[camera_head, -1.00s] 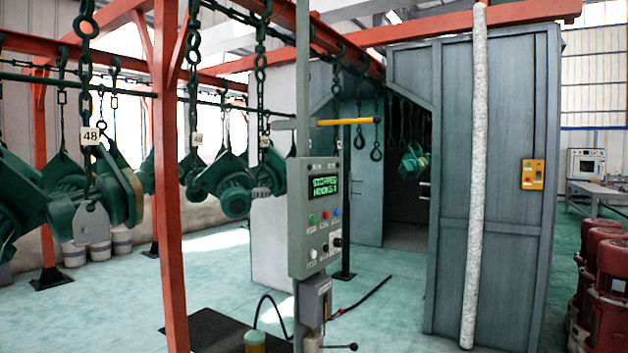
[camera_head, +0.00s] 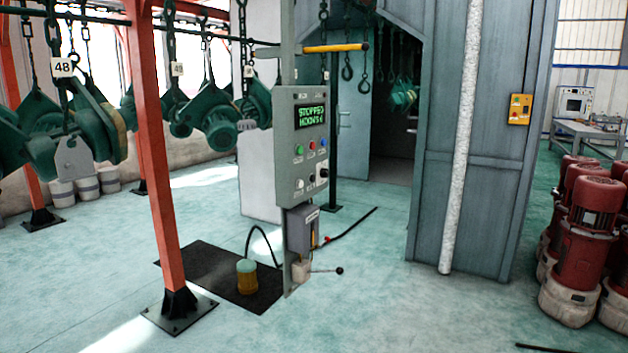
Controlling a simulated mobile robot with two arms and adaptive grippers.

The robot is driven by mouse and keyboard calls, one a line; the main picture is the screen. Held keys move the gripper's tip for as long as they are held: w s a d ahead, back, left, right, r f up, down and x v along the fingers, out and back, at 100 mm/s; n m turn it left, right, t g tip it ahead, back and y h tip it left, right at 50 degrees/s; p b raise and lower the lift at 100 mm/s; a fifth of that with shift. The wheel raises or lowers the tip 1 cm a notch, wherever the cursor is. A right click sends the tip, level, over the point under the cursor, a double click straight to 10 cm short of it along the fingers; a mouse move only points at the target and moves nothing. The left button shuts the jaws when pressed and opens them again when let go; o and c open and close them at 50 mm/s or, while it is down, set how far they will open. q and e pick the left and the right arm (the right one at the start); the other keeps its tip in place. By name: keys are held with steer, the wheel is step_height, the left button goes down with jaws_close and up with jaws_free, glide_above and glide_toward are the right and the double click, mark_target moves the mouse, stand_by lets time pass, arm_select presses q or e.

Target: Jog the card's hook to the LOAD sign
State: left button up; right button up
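The grey control panel (camera_head: 302,150) stands on a post in the middle of the view. Its green-lit display (camera_head: 310,117) reads "STOPPED" with a hooks line below that I cannot read surely. Green, red and blue buttons and several knobs sit under it. Hooks with green hoist parts (camera_head: 218,122) hang from the overhead chain line at the left. White number tags hang on the chains; the nearest tag (camera_head: 62,67) reads 48. Empty hooks (camera_head: 364,82) hang near the booth opening. I cannot make out a card or a LOAD sign. Neither gripper is in view.
A grey booth (camera_head: 420,200) stands right of centre. The front floor is clear.

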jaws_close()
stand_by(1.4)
